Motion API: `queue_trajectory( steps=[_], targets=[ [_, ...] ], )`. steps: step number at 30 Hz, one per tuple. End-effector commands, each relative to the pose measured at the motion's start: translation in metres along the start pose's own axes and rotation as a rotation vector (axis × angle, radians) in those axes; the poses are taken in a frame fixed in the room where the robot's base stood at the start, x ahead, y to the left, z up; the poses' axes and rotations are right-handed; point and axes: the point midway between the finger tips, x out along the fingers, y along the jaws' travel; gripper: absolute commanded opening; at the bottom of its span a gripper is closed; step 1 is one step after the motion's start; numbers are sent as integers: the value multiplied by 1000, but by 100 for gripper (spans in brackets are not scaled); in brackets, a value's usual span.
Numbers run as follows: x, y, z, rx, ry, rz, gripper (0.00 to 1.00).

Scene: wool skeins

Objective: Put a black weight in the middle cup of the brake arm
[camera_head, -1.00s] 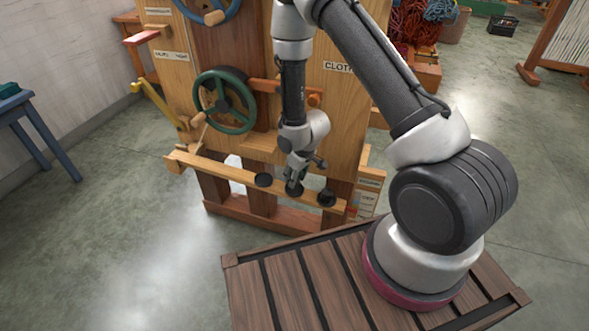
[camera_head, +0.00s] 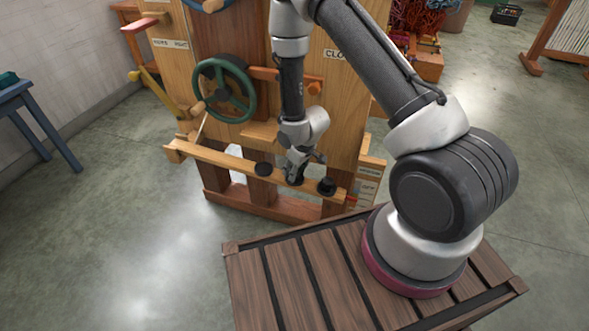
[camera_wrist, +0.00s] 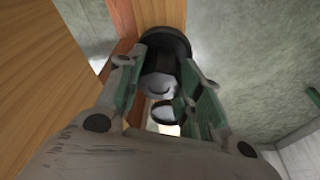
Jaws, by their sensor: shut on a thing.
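The brake arm (camera_head: 222,160) is a long wooden bar across the front of the wooden machine, with dark round cups in a row. The left cup (camera_head: 263,169) looks flat and empty. The right one (camera_head: 327,186) holds a taller black shape, seemingly a weight. My gripper (camera_head: 296,179) points down at the middle cup and largely hides it. In the wrist view my gripper (camera_wrist: 170,95) is shut on a dark, shiny weight (camera_wrist: 158,84) between its green-lined fingers. A black round rim (camera_wrist: 166,42) shows just beyond; I cannot tell whether the weight is fully seated.
A green handwheel (camera_head: 224,89) and the wooden panel (camera_head: 340,110) stand close behind my arm. A slatted wooden platform (camera_head: 285,285) lies in front, under my arm's base. A blue-grey stool (camera_head: 40,125) is at far left. The floor between is clear.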

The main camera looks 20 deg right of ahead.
Motion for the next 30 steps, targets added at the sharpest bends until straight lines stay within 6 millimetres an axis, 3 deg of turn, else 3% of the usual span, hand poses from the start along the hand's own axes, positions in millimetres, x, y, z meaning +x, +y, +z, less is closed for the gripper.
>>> queue_trajectory(
  steps=[8, 9, 12, 23, 26, 30],
  targets=[
    [5, 0, 1, 0, 1, 0, 0],
    [5, 0, 1, 0, 1, 0, 41],
    [5, 0, 1, 0, 1, 0, 59],
    [3, 0, 1, 0, 0, 0, 61],
    [-7, 0, 1, 0, 1, 0, 61],
    [-35, 0, 0, -1, 4, 1, 61]
  ],
)
